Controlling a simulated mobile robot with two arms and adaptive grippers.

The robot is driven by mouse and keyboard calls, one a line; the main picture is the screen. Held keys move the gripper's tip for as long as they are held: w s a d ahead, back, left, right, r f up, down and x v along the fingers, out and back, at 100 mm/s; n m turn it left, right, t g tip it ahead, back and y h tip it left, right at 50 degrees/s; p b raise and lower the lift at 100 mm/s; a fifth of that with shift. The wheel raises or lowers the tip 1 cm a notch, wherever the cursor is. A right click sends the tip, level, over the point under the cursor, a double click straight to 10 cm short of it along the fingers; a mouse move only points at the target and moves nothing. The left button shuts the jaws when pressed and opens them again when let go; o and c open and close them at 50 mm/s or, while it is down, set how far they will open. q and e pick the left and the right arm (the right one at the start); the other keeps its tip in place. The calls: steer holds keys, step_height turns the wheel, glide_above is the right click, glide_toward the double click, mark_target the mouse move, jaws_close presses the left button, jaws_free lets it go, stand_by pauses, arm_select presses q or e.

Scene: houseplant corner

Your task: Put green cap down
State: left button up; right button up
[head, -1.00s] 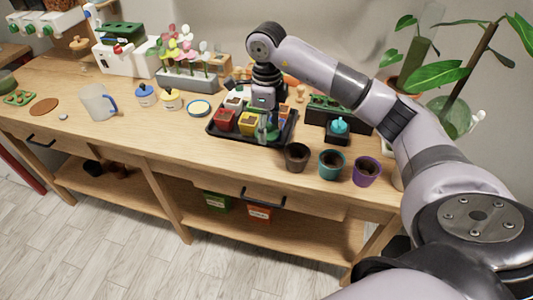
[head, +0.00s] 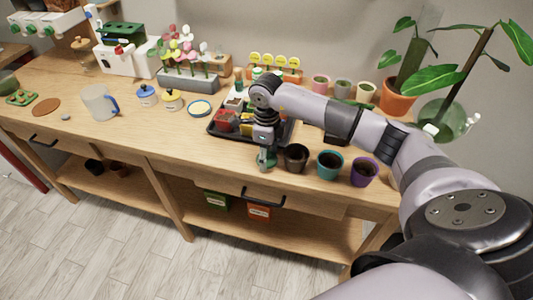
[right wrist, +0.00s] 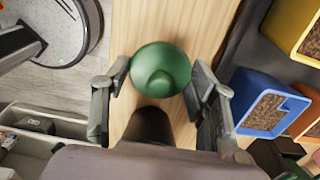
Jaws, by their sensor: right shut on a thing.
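The green cap (right wrist: 160,70) is round and domed with a knob on top. In the right wrist view it sits between the two fingers of my right gripper, which is shut on it. In the head view my right gripper (head: 266,162) points down over the front part of the table (head: 150,130), in front of the black tray and just left of the dark pot. The gripper mostly hides the cap there. Bare wood shows around the cap in the wrist view; I cannot tell whether the cap touches it. My left gripper is not in view.
A dark pot (head: 296,157), a teal pot (head: 330,164) and a purple pot (head: 364,171) stand to the right along the front edge. The black tray (head: 222,137) with coloured pots is behind. The table left of the gripper is clear towards the grey mug (head: 98,103).

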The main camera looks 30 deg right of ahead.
steer(key=shift+f, duration=0.2)
steer(key=o, duration=0.5)
steer(key=shift+o, duration=0.2)
steer(key=shift+r, duration=0.1)
steer(key=shift+r, duration=0.45)
step_height(320, 180, up, 11)
steer(key=b, duration=0.2)
steer(key=shift+r+b, duration=0.2)
steer(key=shift+b, duration=0.1)
